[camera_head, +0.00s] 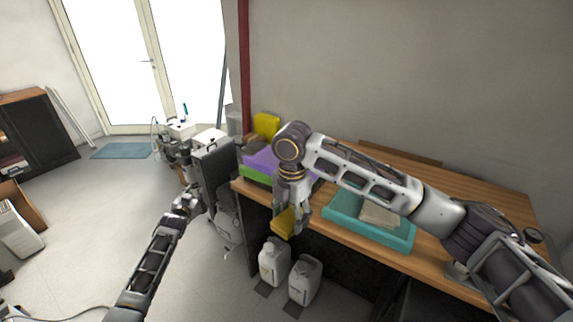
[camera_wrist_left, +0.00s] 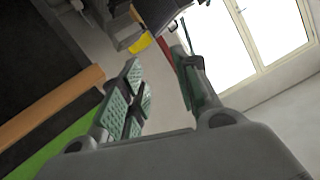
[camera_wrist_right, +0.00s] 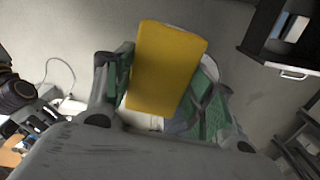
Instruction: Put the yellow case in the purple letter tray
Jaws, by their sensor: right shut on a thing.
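The yellow case (camera_head: 284,223) is held in my right gripper (camera_head: 293,211), in front of the wooden table's front edge. It also shows in the right wrist view (camera_wrist_right: 168,65), between the two fingers. The purple letter tray (camera_head: 262,161) is at the table's left end, on top of a green tray (camera_head: 257,175). My right arm hides part of the purple tray, and the case hangs lower than it and apart from it. My left gripper (camera_wrist_left: 160,55) is open and empty in the left wrist view, off the table's left end.
A teal tray (camera_head: 345,223) with a beige item (camera_head: 380,214) stands on the table (camera_head: 470,190), right of my right gripper. Another yellow object (camera_head: 266,124) is behind the purple tray. White jugs (camera_head: 273,262) stand on the floor below. White equipment (camera_head: 210,140) is left of the table.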

